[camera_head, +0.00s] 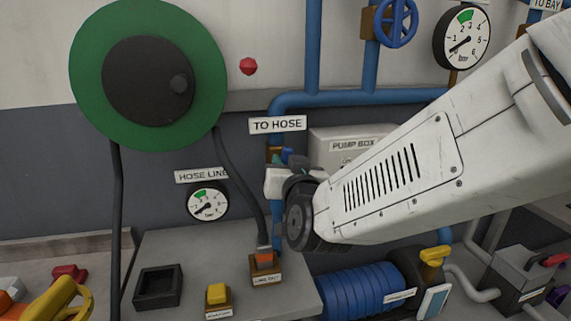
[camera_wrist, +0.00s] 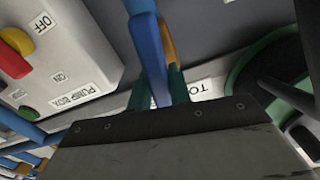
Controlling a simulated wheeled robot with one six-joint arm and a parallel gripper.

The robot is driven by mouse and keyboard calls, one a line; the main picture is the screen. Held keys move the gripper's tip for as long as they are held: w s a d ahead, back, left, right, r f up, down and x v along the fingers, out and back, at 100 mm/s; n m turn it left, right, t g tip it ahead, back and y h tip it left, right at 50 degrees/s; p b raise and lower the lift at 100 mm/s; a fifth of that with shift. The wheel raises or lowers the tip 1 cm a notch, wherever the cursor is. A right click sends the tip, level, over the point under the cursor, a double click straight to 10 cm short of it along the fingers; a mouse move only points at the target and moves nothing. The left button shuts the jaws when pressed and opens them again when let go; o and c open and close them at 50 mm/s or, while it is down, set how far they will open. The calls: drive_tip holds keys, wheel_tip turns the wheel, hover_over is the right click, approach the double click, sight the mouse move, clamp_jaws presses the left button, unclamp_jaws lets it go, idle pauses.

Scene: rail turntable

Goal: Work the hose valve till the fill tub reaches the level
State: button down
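The hose valve's blue lever (camera_wrist: 150,50) shows in the wrist view, beside an orange-brown part. In the head view it is a small blue piece (camera_head: 287,157) below the "TO HOSE" sign (camera_head: 277,124), largely hidden by my gripper (camera_head: 280,160). In the wrist view, teal fingertips of my gripper (camera_wrist: 160,90) lie on both sides of the lever's near end. I cannot tell whether they press on it. The "HOSE LINE" gauge (camera_head: 208,201) has its needle at the lower left, below the green band. I cannot make out a fill tub or its level.
A green hose reel (camera_head: 210,100) hangs at upper left with dark hoses.

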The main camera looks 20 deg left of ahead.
drive_tip(key=shift+m, duration=0.3)
drive_tip(key=m, duration=0.3)
drive_tip(key=shift+w+d+f, duration=0.1)
drive_tip(key=shift+d, duration=0.1)
drive_tip(key=m, duration=0.5)
drive_tip(key=shift+w+d+f, duration=0.15)
drive_tip(key=shift+d+f, duration=0.05)
drive_tip(key=shift+d+f+m, duration=0.1)
drive_tip(key=shift+f+m, duration=0.15)
drive_tip(key=shift+m, duration=1.6)
drive_tip(key=shift+d+f+m, duration=0.1)
drive_tip(key=shift+f+m, duration=0.1)
drive_tip(key=shift+m, duration=1.65)
drive_tip(key=c, duration=1.3)
unclamp_jaws()
